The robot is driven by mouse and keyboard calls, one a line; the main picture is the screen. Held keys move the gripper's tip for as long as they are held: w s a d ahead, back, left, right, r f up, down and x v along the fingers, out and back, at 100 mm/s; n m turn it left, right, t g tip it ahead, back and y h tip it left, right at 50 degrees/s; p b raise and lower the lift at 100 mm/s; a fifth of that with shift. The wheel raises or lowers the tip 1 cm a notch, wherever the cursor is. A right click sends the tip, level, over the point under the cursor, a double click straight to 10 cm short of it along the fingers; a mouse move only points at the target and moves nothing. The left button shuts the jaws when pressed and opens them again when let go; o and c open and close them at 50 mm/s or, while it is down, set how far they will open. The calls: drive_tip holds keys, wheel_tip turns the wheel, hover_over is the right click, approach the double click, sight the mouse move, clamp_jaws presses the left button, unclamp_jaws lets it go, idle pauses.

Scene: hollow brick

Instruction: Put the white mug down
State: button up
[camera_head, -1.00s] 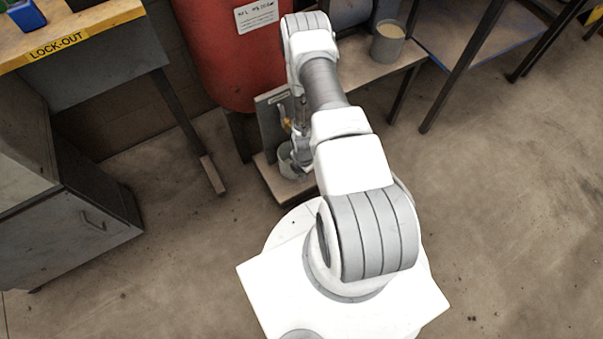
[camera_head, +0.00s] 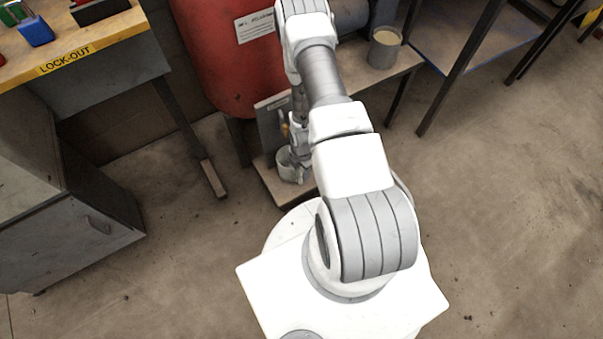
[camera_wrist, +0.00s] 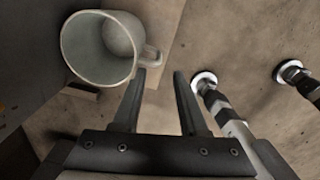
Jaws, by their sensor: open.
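The white mug (camera_head: 289,166) is on the low wooden shelf (camera_head: 272,190) below the red tank in the head view. The wrist view shows the mug (camera_wrist: 98,48) at upper left, its open mouth towards the camera and its handle pointing right. My gripper (camera_wrist: 160,74) is open, with a clear gap between its fingers. The left fingertip is close to the handle's end; I cannot tell whether they touch. In the head view my gripper is largely hidden beside the mug. The mug's underside is hidden.
A grey upright panel (camera_head: 271,125) stands behind the mug, below the red tank (camera_head: 225,60). A bench with a grey cup (camera_head: 384,47) is at upper right. A grey cabinet (camera_head: 75,205) stands at left. Open concrete floor lies at right.

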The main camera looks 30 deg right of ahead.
wheel_tip(320, 180, up, 6)
drive_tip(key=shift+s+f+p, duration=0.1)
drive_tip(key=shift+f+p, duration=0.15)
drive_tip(key=shift+p, duration=0.45)
